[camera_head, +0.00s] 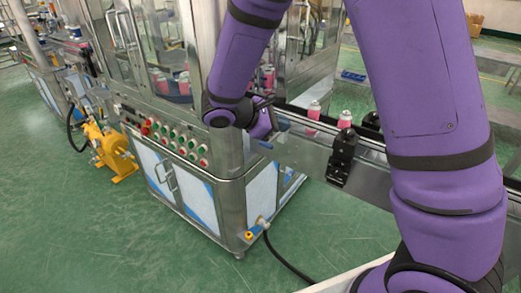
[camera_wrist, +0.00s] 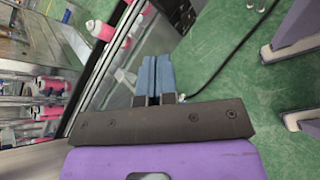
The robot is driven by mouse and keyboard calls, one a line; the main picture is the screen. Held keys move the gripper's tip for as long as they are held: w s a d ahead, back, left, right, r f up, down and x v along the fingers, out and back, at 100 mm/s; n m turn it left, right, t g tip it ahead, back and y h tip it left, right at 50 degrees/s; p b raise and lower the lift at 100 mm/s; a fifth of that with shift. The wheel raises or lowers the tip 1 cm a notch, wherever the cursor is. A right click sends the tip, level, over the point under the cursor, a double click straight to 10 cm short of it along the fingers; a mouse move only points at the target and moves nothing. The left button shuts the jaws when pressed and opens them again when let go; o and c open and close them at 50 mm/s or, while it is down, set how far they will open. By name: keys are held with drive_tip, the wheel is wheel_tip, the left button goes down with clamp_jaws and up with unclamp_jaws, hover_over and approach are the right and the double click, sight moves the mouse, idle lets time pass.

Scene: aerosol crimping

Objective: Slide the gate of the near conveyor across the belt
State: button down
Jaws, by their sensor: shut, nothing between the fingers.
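The near conveyor (camera_head: 370,178) is a long metal rail running from the machine toward the right, partly hidden behind my arm. A black bracket (camera_head: 342,155), which looks like the gate, is mounted on its near side wall; a black part at the top of the wrist view (camera_wrist: 181,14) appears to be the same bracket. My gripper (camera_head: 266,143) is beside the near side of the conveyor, left of the bracket and apart from it. In the wrist view its blue fingers (camera_wrist: 156,72) are together with nothing between them.
Pink bottles with white caps (camera_head: 314,110) stand on the belt; one (camera_head: 345,119) is just behind the bracket. The machine cabinet (camera_head: 180,130) with buttons stands close to my gripper. A black cable (camera_head: 285,262) lies on the green floor. The floor before the conveyor is mostly clear.

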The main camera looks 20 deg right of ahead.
drive_tip(key=w+a+f+n+t+h, duration=0.2)
drive_tip(key=w+a+f+n+t, duration=0.2)
drive_tip(key=a+f+n, duration=0.45)
drive_tip(key=n+t, duration=0.3)
drive_tip(key=t, duration=0.3)
approach(265, 146)
drive_tip(key=x, duration=0.7)
drive_tip(key=shift+w+d, duration=0.15)
drive_tip(key=shift+w, duration=0.1)
drive_tip(key=shift+r, duration=0.1)
drive_tip(key=x, duration=0.6)
drive_tip(key=shift+d, duration=0.1)
drive_tip(key=shift+w+d, duration=0.2)
drive_tip(key=shift+d, duration=0.2)
